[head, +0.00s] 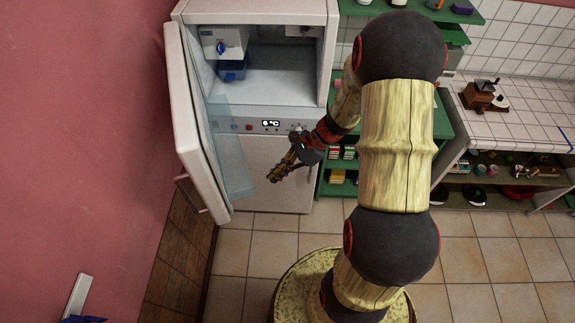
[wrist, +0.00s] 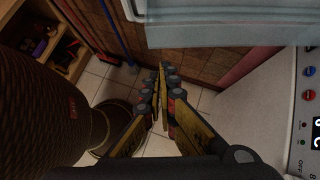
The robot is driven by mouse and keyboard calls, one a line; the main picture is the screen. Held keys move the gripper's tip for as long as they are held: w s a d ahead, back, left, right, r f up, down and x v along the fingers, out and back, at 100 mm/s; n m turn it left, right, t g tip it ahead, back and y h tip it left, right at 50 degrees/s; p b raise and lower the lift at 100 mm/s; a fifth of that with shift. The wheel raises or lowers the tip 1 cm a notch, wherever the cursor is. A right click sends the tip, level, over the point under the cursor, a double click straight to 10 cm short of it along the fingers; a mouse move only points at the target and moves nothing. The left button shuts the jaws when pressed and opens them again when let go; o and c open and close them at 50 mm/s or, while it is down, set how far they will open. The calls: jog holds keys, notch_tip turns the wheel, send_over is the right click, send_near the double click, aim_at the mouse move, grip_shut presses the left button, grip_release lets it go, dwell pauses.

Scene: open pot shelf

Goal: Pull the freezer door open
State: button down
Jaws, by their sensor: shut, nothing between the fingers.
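The white fridge-freezer (head: 325,60) stands at the left with its upper door (head: 190,120) swung wide open to the left. The door's handle (head: 188,195) is on its outer face. The lower front (head: 250,160), below the control strip, looks closed. I cannot tell which door is the freezer's. My gripper (head: 276,175) is shut and empty in front of the lower front, to the right of the open door and apart from its handle. In the wrist view my gripper (wrist: 166,72) points toward the floor, with the door's clear inner shelf (wrist: 225,32) above it.
The control strip (head: 270,125) reads 6 °C. A blue bin (head: 232,70) sits inside the upper compartment. Green shelving (head: 440,125) stands right of the appliance, and a tiled counter (head: 520,115) lies further right. The pink wall (head: 80,130) is left of the door. Tiled floor (head: 470,260) is clear.

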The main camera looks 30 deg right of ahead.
aim_at(228, 198)
jog(key=a, duration=0.2)
jog(key=w+a, duration=0.1)
jog(key=shift+a, duration=0.4)
jog(key=shift+a, duration=0.1)
jog(key=shift+m+t, duration=0.5)
jog(key=shift+m, duration=0.2)
jog(key=a+b, duration=0.1)
jog(key=a, duration=1.1)
jog(key=shift+w+a+b, duration=0.15)
jog(key=shift+a+b, duration=0.15)
jog(key=shift+a, duration=0.05)
jog(key=shift+d, duration=0.15)
